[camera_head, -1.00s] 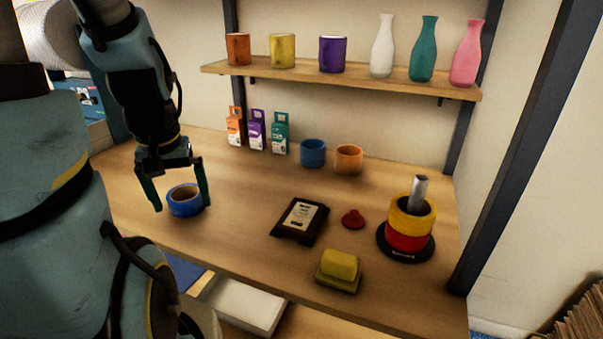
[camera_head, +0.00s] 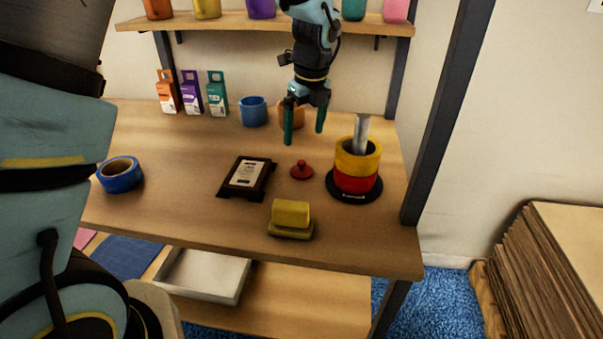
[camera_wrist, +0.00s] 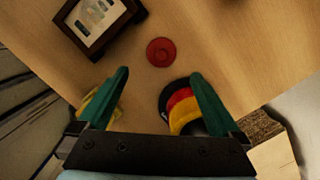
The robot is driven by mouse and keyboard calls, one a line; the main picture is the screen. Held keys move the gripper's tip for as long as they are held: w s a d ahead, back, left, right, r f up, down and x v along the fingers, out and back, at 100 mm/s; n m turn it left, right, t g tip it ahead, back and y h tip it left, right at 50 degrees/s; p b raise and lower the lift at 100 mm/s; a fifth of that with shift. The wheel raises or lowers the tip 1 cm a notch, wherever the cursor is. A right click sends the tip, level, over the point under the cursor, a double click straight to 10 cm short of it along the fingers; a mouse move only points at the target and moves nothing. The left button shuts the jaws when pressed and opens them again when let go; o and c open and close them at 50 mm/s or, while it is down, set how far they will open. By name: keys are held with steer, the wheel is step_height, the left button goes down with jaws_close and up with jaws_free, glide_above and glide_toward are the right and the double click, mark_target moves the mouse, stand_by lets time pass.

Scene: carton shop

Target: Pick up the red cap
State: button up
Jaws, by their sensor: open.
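The red cap (camera_head: 301,170) is a small round lid with a knob, lying on the wooden table between the dark framed plaque and the tape stand. It also shows in the wrist view (camera_wrist: 161,51), ahead of the fingers and between their lines. My gripper (camera_head: 305,133) is open and empty, with teal fingers pointing down above the table, higher than the cap and apart from it. In the wrist view my gripper (camera_wrist: 160,85) shows its two fingers spread wide.
The tape stand (camera_head: 355,195) with yellow and red rolls stands right of the cap. The dark plaque (camera_head: 247,177) is left, a yellow block (camera_head: 290,218) in front. Blue (camera_head: 253,111) and orange (camera_head: 293,118) cups stand behind. A blue tape roll (camera_head: 120,175) lies far left.

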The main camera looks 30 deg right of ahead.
steer(key=p, duration=0.1)
glide_above(302, 162)
steer(key=f, duration=0.3)
steer(key=s+f, duration=0.1)
steer(key=f, duration=0.1)
steer(key=shift+d, duration=0.1)
steer(key=shift+w+f+p, duration=0.2)
steer(key=shift+f+p, duration=0.3)
steer(key=shift+f, duration=0.45)
steer(key=shift+w+f+p, duration=0.2)
steer(key=shift+f+p, duration=0.25)
steer(key=shift+f, duration=0.45)
steer(key=shift+w+f+p, duration=0.2)
steer(key=shift+f+p, duration=0.3)
steer(key=shift+f, duration=0.45)
steer(key=shift+c, duration=0.2)
steer(key=c, duration=1.2)
steer(key=shift+c, duration=0.2)
